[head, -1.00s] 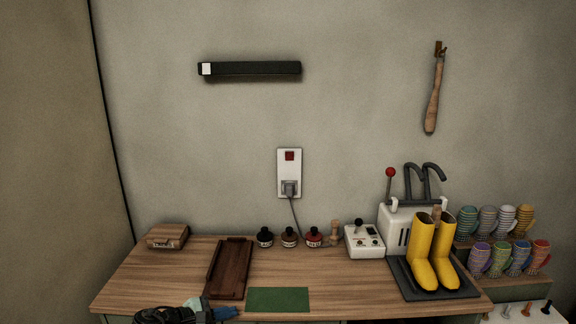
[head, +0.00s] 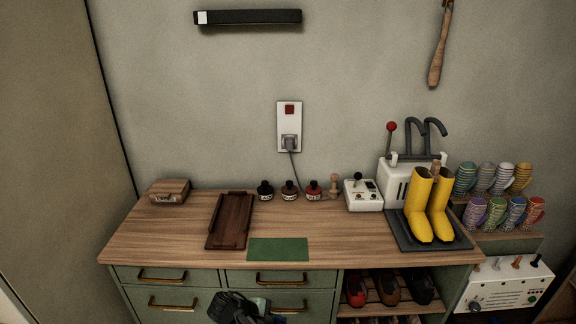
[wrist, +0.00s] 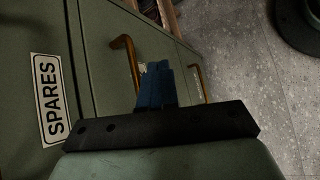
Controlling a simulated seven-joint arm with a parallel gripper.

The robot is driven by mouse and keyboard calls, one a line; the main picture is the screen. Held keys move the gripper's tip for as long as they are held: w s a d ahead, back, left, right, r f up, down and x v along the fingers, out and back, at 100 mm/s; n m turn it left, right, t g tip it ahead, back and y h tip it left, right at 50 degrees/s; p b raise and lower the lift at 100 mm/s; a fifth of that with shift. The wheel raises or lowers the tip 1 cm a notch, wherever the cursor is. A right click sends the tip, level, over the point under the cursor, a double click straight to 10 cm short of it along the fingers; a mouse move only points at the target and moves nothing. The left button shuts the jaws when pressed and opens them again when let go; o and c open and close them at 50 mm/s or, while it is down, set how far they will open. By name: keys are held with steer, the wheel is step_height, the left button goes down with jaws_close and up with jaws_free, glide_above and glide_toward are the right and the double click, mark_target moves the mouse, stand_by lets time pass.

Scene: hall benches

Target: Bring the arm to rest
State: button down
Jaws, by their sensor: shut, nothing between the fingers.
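My gripper shows in the wrist view (wrist: 155,88) with its blue fingers together and nothing between them. It is in front of the green drawer fronts, near a brass handle (wrist: 126,62). In the head view my dark arm end (head: 240,306) is low in front of the cabinet's lower drawers, below the bench top (head: 340,235). Whether the fingers touch the cabinet I cannot tell.
On the bench stand a dark wooden tray (head: 230,222), a green mat (head: 278,250), several ink bottles, a white switch box (head: 363,196) and yellow boots (head: 420,205). A "SPARES" label (wrist: 48,98) is on the cabinet. Grey floor (wrist: 245,70) is open at right.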

steer(key=s+d+f+m+g+y, duration=0.1)
steer(key=s+d+f+m+g, duration=0.2)
steer(key=s+d+f, duration=0.4)
steer(key=s+d+f+m+g+y, duration=0.2)
steer(key=s+d+f+m+g, duration=0.15)
steer(key=d+f, duration=0.55)
steer(key=s+d+f+m+g+y, duration=0.1)
steer(key=s+d+f+m+y, duration=0.1)
steer(key=s, duration=0.7)
steer(key=s+d+f+m+g+y, duration=0.2)
steer(key=s+f+m+y, duration=0.1)
steer(key=s+f+m, duration=0.3)
steer(key=s+f, duration=0.2)
steer(key=s, duration=0.1)
steer(key=shift+f+y, duration=0.3)
steer(key=shift+y, duration=0.1)
steer(key=shift+d, duration=0.1)
